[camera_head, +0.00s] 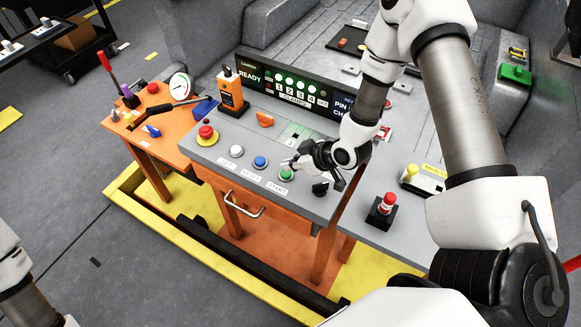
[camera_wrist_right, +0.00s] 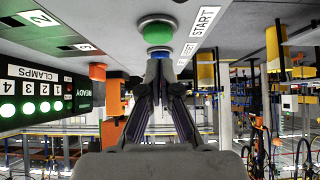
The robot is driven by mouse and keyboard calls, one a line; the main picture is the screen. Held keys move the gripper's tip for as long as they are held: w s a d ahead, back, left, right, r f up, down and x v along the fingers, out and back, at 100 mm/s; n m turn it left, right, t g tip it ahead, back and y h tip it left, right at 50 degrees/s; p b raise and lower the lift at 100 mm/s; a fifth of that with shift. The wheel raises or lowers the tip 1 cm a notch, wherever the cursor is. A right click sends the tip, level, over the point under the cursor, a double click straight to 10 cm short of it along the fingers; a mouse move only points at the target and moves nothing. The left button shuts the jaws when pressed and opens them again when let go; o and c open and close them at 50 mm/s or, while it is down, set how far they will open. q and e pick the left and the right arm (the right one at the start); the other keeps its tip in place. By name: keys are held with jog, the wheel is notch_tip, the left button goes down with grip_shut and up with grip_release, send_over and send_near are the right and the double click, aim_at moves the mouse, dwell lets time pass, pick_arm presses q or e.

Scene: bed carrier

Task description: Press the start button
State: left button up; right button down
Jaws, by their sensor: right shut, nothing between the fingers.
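The green start button (camera_head: 286,174) sits near the front edge of the grey sloped console (camera_head: 215,150), above its START label (camera_head: 277,188). In the right wrist view the green button (camera_wrist_right: 157,33) shows just beyond the fingertips, with the START label (camera_wrist_right: 203,22) beside it. My right gripper (camera_head: 291,164) is shut and empty, its fingertips very close to the green button; I cannot tell whether they touch it. The closed fingertips also show in the wrist view (camera_wrist_right: 160,64). My left arm shows only at the lower left; its gripper is out of view.
A blue button (camera_head: 260,162), a white button (camera_head: 236,151) and a red emergency stop (camera_head: 206,133) line the console to the left. A black knob (camera_head: 320,189) is close on the right. A lit READY panel (camera_head: 290,88) stands behind. A red-topped button (camera_head: 386,203) is further right.

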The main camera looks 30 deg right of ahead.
notch_tip(320, 180, down, 2)
jog(key=shift+d, duration=0.15)
